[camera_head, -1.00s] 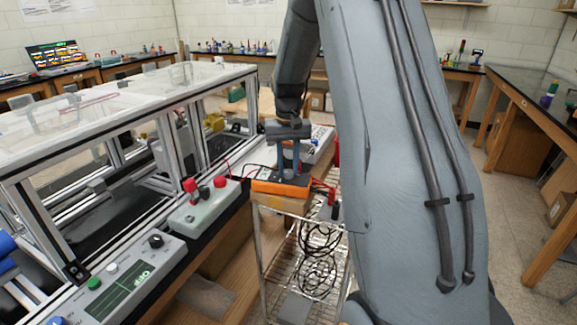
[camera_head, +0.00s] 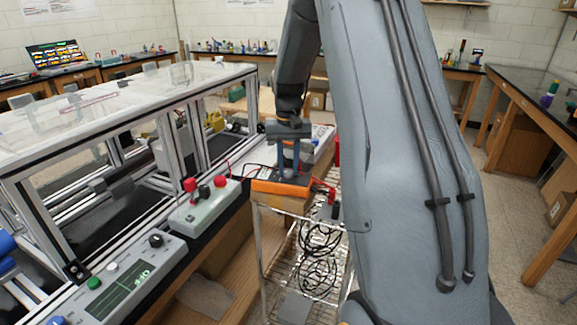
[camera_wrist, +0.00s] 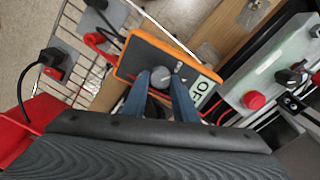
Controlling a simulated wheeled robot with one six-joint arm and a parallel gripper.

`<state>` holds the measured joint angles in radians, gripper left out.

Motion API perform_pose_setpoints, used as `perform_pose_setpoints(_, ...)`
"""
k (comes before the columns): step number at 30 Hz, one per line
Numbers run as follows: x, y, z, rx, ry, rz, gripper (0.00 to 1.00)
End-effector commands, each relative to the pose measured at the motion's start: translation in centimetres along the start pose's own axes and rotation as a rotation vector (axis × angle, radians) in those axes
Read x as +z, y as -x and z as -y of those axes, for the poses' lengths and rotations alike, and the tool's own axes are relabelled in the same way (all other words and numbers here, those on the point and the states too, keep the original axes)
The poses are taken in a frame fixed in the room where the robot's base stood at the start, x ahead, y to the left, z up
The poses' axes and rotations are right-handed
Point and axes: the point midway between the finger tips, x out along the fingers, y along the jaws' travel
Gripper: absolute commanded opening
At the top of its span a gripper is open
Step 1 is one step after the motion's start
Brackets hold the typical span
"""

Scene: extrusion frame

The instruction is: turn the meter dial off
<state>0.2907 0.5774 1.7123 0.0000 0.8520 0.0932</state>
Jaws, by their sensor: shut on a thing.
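The meter, an orange-edged dark box, lies on top of the wire cart in the head view (camera_head: 268,188) and fills the middle of the wrist view (camera_wrist: 133,62). Its round grey dial (camera_wrist: 160,77) sits between my fingertips in the wrist view. My gripper (camera_head: 289,172) points down at the meter, and its blue-grey fingers (camera_wrist: 161,84) are shut on the dial from both sides. The meter's display (camera_wrist: 203,87) shows letters that read "OF", with the rest hidden by a finger. The dial is hidden in the head view.
A control box with red and black knobs (camera_head: 205,206) stands on the bench left of the cart. A panel with a green display (camera_head: 125,285) is nearer. The framed enclosure (camera_head: 175,140) rises at left. Red and black cables lie around the meter.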

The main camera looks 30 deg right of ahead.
Motion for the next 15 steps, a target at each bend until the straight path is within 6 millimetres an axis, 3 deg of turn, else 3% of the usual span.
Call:
perform_pose_setpoints(5, -0.04, 0.07, 0.00, 0.000, 0.000, -0.001, 0.03)
perform_pose_setpoints(6, -0.04, 0.07, 0.00, 0.000, 0.000, -0.001, 0.27)
perform_pose_setpoints(9, -0.04, 0.06, 0.00, 0.000, 0.000, -0.001, 0.44)
perform_pose_setpoints(15, -0.02, 0.03, 0.00, 0.000, 0.000, 0.000, 0.45)
